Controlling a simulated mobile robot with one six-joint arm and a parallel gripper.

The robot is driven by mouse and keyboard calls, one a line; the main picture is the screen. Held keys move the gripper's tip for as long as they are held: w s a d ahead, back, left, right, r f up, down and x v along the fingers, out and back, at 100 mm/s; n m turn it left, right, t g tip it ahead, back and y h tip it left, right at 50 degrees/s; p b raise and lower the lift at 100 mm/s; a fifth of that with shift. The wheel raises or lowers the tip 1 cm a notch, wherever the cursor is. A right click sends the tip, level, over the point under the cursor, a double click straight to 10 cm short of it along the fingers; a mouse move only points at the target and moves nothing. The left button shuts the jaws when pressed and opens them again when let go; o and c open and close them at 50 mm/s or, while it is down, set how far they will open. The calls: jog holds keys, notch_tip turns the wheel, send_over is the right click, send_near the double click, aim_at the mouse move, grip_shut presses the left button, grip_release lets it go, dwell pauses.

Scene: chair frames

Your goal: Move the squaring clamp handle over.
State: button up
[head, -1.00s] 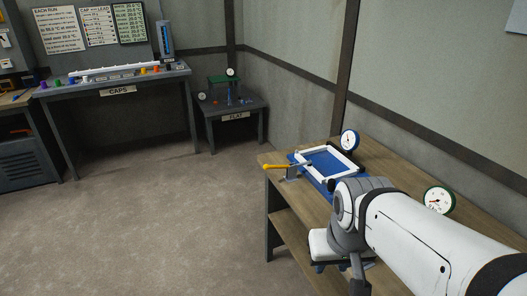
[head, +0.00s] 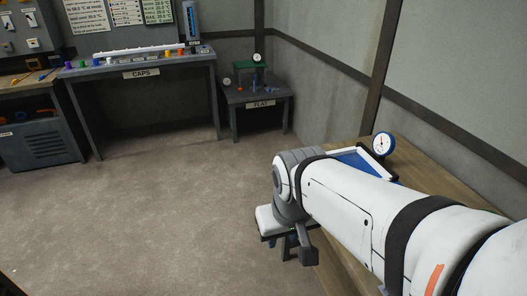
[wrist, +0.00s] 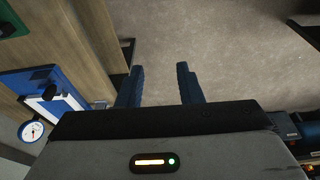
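The blue squaring fixture (head: 352,158) with its white frame (head: 376,165) sits on the wooden bench at the right in the head view, mostly behind my arm. The orange clamp handle is hidden there now. In the wrist view the blue fixture (wrist: 70,82) and white frame (wrist: 52,110) are at the left, and I cannot make out the handle. My gripper (wrist: 160,68) has its two blue-grey fingers apart with nothing between them. It is over the floor beside the bench edge, apart from the fixture.
A blue-rimmed dial gauge (head: 383,145) stands by the fixture, and a green fixture (wrist: 18,18) is farther along the bench. The wooden bench (head: 440,178) is at the right. The CAPS table (head: 150,68) and FLAT table (head: 258,98) stand at the back. The floor (head: 150,210) is clear.

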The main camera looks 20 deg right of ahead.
jog(key=w+d+f+n+t+b, duration=0.2)
jog(key=w+d+f+t+b, duration=0.3)
jog(key=w, duration=0.6)
jog(key=w+d+f+n+t+b, duration=0.3)
jog(key=w+d+f+t+b, duration=0.2)
jog(key=w+b, duration=0.5)
jog(key=w+d+f+n+t+b, duration=0.2)
jog(key=w+d+f+t+b, duration=0.3)
jog(key=w, duration=0.8)
jog(key=b, duration=0.3)
jog(key=shift+w+d+f+n+y, duration=0.3)
jog(key=shift+w+d+f+n, duration=0.05)
jog(key=shift+w+n, duration=0.05)
jog(key=shift+w+f, duration=0.1)
jog(key=shift+w, duration=0.25)
jog(key=shift+c, duration=0.2)
jog(key=shift+s, duration=0.15)
jog(key=c, duration=0.4)
